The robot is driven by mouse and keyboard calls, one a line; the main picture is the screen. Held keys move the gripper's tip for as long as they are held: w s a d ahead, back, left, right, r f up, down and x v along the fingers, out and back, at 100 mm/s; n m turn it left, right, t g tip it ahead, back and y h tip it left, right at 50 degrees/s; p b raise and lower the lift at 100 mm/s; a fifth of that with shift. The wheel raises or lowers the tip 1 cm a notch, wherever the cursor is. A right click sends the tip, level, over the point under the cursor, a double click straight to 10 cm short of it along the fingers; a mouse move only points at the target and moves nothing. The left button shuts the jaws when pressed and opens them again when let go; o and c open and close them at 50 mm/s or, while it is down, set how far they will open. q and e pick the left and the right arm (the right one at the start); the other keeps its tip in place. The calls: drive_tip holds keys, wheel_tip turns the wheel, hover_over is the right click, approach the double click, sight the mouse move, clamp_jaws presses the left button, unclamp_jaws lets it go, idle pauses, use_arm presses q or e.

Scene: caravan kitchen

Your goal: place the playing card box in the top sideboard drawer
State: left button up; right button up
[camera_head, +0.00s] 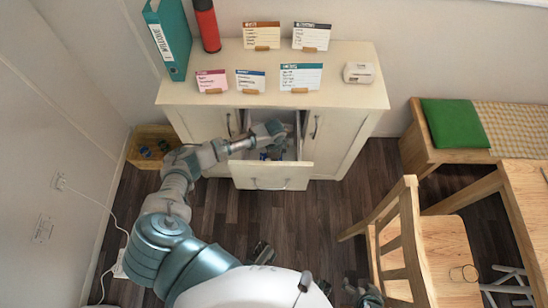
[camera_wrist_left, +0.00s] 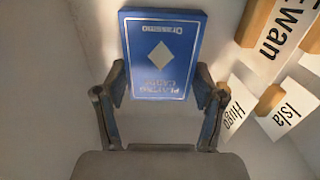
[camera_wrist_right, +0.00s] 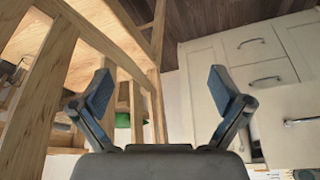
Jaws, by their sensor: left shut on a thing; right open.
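The playing card box (camera_wrist_left: 163,55) is blue with a pale diamond. My left gripper (camera_wrist_left: 160,88) is shut on its edges in the left wrist view. In the head view my left arm reaches into the open top drawer (camera_head: 270,184) of the cream sideboard (camera_head: 352,128). The left gripper (camera_head: 278,149) is low inside the drawer there, and the box is mostly hidden. I cannot tell whether the box touches the drawer floor. My right gripper (camera_wrist_right: 160,92) is open and empty, away from the sideboard near the chair.
A wooden chair (camera_head: 405,240), a table (camera_head: 530,195) and a bench (camera_head: 425,150) stand at right. A wooden crate (camera_head: 130,150) is left of the sideboard.

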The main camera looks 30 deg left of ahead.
use_arm(q)
drive_tip(key=shift+w+d, duration=0.2)
drive_tip(key=shift+d, duration=0.3)
drive_tip(key=shift+c, duration=0.7)
drive_tip(key=o, duration=1)
drive_tip(key=shift+a, duration=0.2)
drive_tip(key=o, duration=0.4)
drive_tip(key=shift+a+f, duration=0.1)
drive_tip(key=shift+a, duration=0.2)
drive_tip(key=shift+c, duration=0.2)
drive_tip(key=shift+o, duration=0.3)
drive_tip(key=shift+a+f, duration=0.15)
drive_tip(key=shift+a, duration=0.2)
drive_tip(key=shift+d, duration=0.2)
drive_tip(key=r, duration=0.1)
drive_tip(key=d+r+p, duration=0.1)
drive_tip(key=r, duration=0.1)
drive_tip(key=shift+w+r, duration=0.1)
drive_tip(key=shift+r, duration=0.15)
wheel_tip(320, 180, up, 2)
drive_tip(key=shift+r+p, duration=0.1)
drive_tip(key=shift+p, duration=0.3)
wheel_tip(320, 180, up, 7)
drive_tip(key=p, duration=0.1)
drive_tip(key=shift+p, duration=0.4)
use_arm(e)
wheel_tip(320, 180, down, 8)
drive_tip(key=s+d+g, duration=0.1)
drive_tip(key=s+g, duration=0.1)
drive_tip(key=shift+d+r, duration=0.2)
